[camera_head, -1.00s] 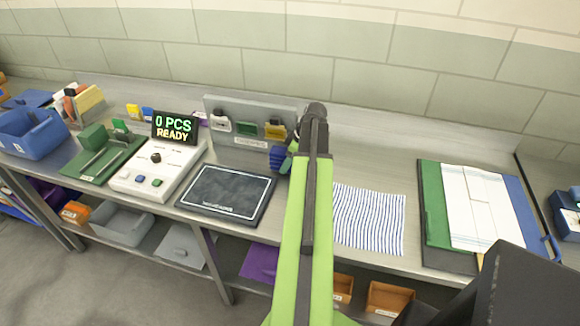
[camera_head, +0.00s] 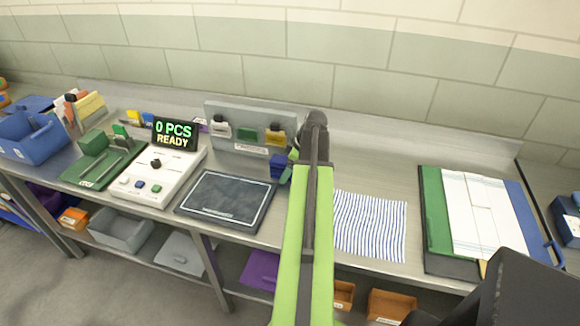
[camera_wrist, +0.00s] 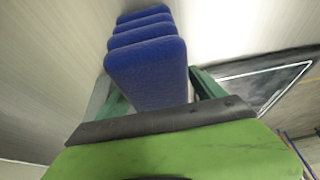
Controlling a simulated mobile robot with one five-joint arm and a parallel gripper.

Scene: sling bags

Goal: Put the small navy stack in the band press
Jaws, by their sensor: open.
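The small navy stack (camera_head: 278,167) stands on the bench behind the dark pad's right corner, partly hidden by my arm in the head view. In the wrist view the stack (camera_wrist: 148,65) shows as several thick, rounded blue layers. My gripper (camera_wrist: 158,92) is open, with one green finger on each side of the stack's near end. I cannot tell whether either finger touches it. In the head view the gripper is mostly hidden behind my arm. A green fixture (camera_head: 103,163) with a raised block and metal rods, possibly the band press, sits at the left.
A white counter unit (camera_head: 160,175) reads "0 PCS READY". A striped cloth (camera_head: 370,223) and green-blue folder (camera_head: 435,210) lie right. A blue bin (camera_head: 35,145) stands far left.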

